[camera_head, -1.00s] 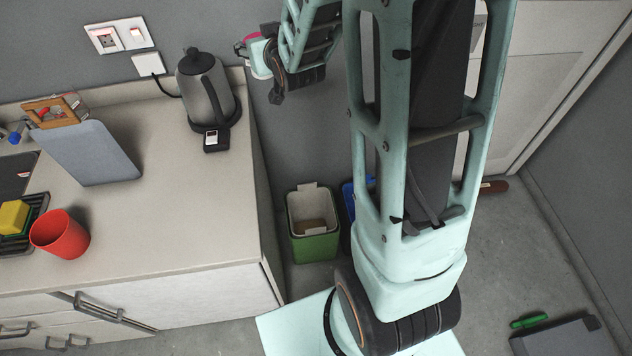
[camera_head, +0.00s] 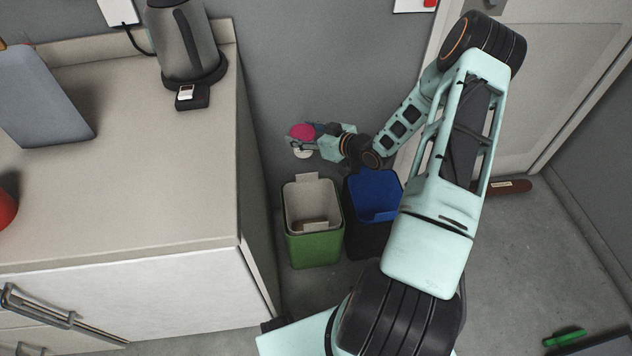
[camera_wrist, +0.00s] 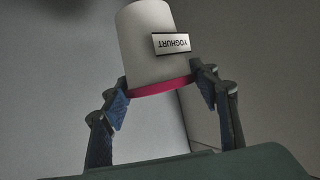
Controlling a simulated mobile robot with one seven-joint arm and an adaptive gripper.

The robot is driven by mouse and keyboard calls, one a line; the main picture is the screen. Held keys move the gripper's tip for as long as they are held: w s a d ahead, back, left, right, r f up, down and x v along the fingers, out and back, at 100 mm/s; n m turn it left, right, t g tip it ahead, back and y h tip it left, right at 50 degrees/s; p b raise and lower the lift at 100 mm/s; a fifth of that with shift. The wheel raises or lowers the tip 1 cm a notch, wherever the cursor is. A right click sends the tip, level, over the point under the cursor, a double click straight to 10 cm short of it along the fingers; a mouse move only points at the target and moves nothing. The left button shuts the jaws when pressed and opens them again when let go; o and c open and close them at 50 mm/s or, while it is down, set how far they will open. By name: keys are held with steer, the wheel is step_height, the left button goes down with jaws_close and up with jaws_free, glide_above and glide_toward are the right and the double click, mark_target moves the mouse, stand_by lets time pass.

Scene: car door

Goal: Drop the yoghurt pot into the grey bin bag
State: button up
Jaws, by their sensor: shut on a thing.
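The yoghurt pot (camera_wrist: 150,45) is white with a pink rim and a label reading YOGHURT, upside down in the wrist view. My gripper (camera_wrist: 158,92) is shut on it near the pink rim. In the head view the pot (camera_head: 301,132) shows its pink end, and my gripper (camera_head: 312,143) holds it in the air above and behind the bins. A grey bin bag (camera_head: 306,186) lines the green bin (camera_head: 314,249) below. Something brownish lies inside that bag.
A dark bin with a blue bag (camera_head: 376,190) stands just right of the green bin. The counter (camera_head: 150,190) with a kettle (camera_head: 183,45) is on the left. A grey wall is close behind the pot.

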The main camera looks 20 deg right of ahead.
steer(key=s+d+f+b, duration=0.1)
steer(key=f+b, duration=0.4)
steer(key=f, duration=0.5)
steer(key=s+d+f+n+y+b, duration=0.1)
steer(key=s+d+f+b, duration=0.1)
steer(key=f+b, duration=0.4)
step_height(320, 180, down, 5)
steer(key=shift+r+g, duration=0.15)
steer(key=shift+g, duration=0.15)
steer(key=o, duration=1.5)
steer(key=shift+s, duration=0.1)
steer(key=v, duration=1.2)
